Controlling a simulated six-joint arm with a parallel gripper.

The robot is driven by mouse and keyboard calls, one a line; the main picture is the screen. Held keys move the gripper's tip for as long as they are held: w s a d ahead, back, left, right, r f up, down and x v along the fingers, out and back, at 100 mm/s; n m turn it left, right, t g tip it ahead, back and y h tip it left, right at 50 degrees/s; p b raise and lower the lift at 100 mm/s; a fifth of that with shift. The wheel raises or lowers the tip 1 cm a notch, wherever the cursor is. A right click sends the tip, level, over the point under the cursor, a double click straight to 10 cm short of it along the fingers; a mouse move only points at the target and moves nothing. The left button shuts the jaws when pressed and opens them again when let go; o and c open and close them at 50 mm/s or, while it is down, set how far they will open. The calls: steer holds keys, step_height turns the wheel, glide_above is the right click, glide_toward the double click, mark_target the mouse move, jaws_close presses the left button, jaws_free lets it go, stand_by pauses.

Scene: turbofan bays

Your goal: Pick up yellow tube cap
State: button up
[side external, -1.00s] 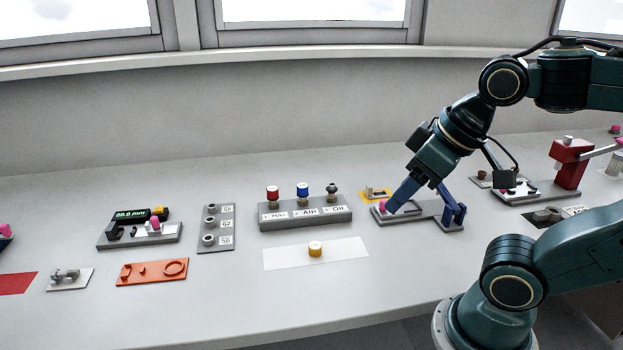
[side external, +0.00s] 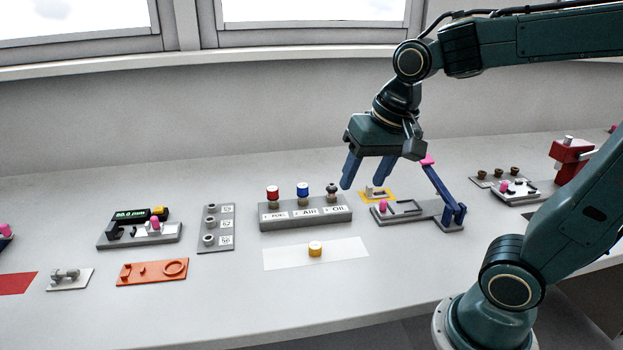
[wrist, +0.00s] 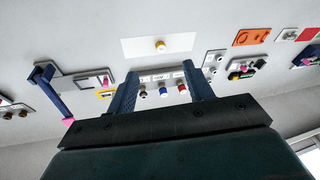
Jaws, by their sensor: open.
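The yellow tube cap (side external: 315,249), with a pale top, stands upright on a white rectangular mat (side external: 350,250) in the middle of the bench. It also shows in the wrist view (wrist: 160,46), beyond my fingertips on its white mat (wrist: 203,46). My gripper (side external: 368,178) is open and empty, with two blue fingers pointing down. It is above the bench, to the right of and higher than the cap, and apart from it. In the wrist view the fingers (wrist: 158,82) frame the labelled rack.
A grey rack (side external: 305,214) holds red, blue and dark caps behind the mat. A grey fixture with a raised blue arm (side external: 440,195) stands to the right. An orange tray (side external: 152,271) and a grey plate (side external: 216,229) lie left. Bench in front of the mat is clear.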

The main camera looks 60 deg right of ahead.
steer(key=w+d+f+m+g, duration=0.1)
steer(key=w+d+f+m, duration=0.1)
steer(key=w+f+m, duration=0.3)
steer(key=w+d+f+m+g, duration=0.2)
steer(key=w+f+m, duration=0.3)
steer(key=w+m, duration=0.1)
steer(key=shift+w+d+g, duration=0.3)
steer(key=shift+w, duration=0.6)
steer(key=shift+f, duration=0.15)
glide_above(315, 246)
steer(key=shift+s+d+f, duration=0.1)
steer(key=shift+f, duration=4.15)
steer(key=shift+f, duration=0.1)
steer(key=shift+f, duration=2.5)
steer(key=c, duration=1)
